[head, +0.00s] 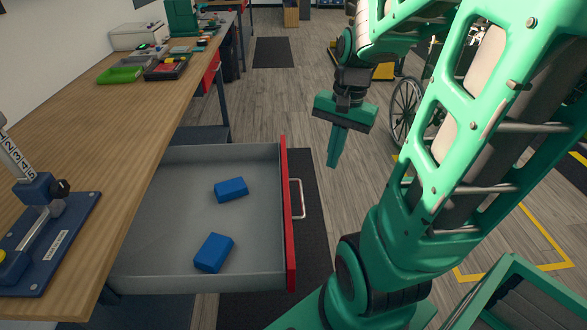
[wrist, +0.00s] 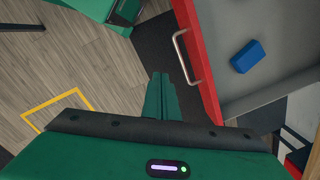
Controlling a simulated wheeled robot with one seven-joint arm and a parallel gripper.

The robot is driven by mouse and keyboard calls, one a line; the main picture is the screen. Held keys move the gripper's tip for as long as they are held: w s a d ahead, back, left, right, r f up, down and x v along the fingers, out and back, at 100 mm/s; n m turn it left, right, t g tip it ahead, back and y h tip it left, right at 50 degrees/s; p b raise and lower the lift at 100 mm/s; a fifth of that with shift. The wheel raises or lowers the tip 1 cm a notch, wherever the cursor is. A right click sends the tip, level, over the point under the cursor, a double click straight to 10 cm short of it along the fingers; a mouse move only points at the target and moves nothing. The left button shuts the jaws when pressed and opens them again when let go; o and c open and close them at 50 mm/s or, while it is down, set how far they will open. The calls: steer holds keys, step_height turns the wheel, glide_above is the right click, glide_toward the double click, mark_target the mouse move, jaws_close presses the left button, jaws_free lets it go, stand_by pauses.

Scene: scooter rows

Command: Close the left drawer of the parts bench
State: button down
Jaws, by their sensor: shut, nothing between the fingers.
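The left drawer (head: 160,250) of the parts bench (head: 165,105) stands pulled out, with a grey tray and a red front (head: 288,225). A silver bar handle (head: 298,199) is on the outer face of the front. Two blue blocks (head: 231,189) (head: 213,253) lie inside the drawer. My gripper (head: 333,158) is shut and empty, fingers pointing down, out beyond the drawer front and toward its far end. In the wrist view the shut fingers (wrist: 161,95) show left of the handle (wrist: 187,58) and red front (wrist: 203,65), apart from them.
A blue fixture (head: 45,235) sits on the near bench top. A green tray (head: 121,74) and a dark parts tray (head: 166,68) lie farther back. A wheelchair wheel (head: 405,112) stands to the right. Floor and a dark mat (head: 318,240) lie before the drawer.

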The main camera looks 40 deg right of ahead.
steer(key=w+d+f+m+t+y, duration=0.1)
steer(key=w+d+f+m, duration=0.3)
steer(key=w+m, duration=0.2)
steer(key=w+d+f+m+t+y, duration=0.1)
steer(key=w+d+f+m+y, duration=0.2)
steer(key=w+m, duration=0.35)
steer(key=w+a+f+h, duration=0.1)
steer(key=w+a+f, duration=0.3)
steer(key=f, duration=0.5)
steer(key=shift+w+a+f+n, duration=0.25)
steer(key=shift+a+n, duration=0.1)
steer(key=shift+a, duration=0.3)
steer(key=shift+r, duration=0.1)
